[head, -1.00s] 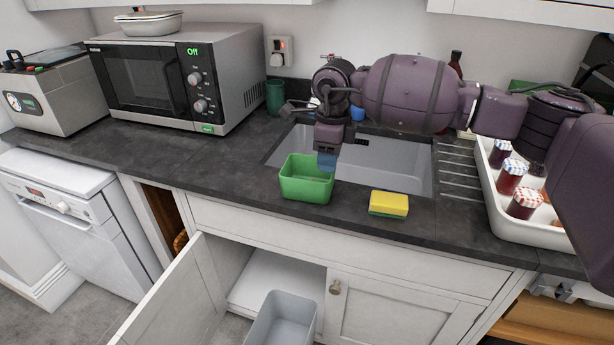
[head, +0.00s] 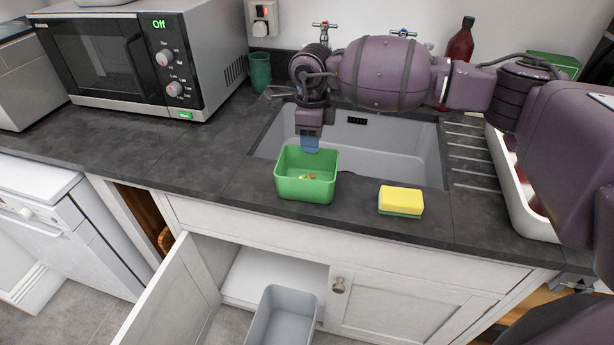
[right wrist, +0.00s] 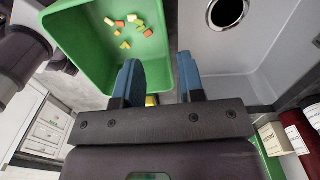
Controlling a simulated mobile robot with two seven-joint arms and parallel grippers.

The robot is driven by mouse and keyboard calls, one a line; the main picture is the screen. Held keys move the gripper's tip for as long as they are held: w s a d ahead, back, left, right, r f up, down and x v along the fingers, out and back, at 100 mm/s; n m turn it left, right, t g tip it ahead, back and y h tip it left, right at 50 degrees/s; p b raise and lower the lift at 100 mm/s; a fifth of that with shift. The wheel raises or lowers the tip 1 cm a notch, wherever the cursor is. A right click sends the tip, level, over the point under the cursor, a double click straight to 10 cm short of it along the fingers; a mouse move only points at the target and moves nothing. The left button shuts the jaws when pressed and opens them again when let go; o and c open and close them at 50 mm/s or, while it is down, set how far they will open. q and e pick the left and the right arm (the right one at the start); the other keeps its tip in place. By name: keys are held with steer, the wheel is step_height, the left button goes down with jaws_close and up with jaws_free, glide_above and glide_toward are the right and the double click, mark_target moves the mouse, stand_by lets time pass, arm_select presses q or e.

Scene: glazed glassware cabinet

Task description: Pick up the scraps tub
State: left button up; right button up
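The scraps tub is a green open-topped tub (head: 306,189) on the dark counter at the front edge of the sink, with small orange and pale scraps inside. In the right wrist view the tub (right wrist: 75,50) fills the upper left, scraps on its floor. My right gripper (head: 310,145) is just behind the tub's far rim in the head view, pointing down. In the right wrist view its two blue fingers (right wrist: 160,75) are apart, with nothing seen gripped between them; the tub's wall is beside the left finger. Whether a finger touches the tub I cannot tell. My left gripper is not in view.
The sink (head: 395,150) lies behind the tub. A yellow and green sponge (head: 401,200) is to its right, a white tray (head: 515,190) further right. A microwave (head: 140,60) and green cup (head: 260,71) stand left. Below, a cupboard door (head: 165,300) hangs open beside a grey bin (head: 283,318).

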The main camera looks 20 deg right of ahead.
mark_target(311, 170)
steer(key=shift+w+d+f, duration=0.1)
steer(key=shift+w+f, duration=0.1)
steer(key=shift+f, duration=1.3)
steer(key=shift+w+f, duration=0.2)
steer(key=shift+f, duration=1.3)
jaws_close()
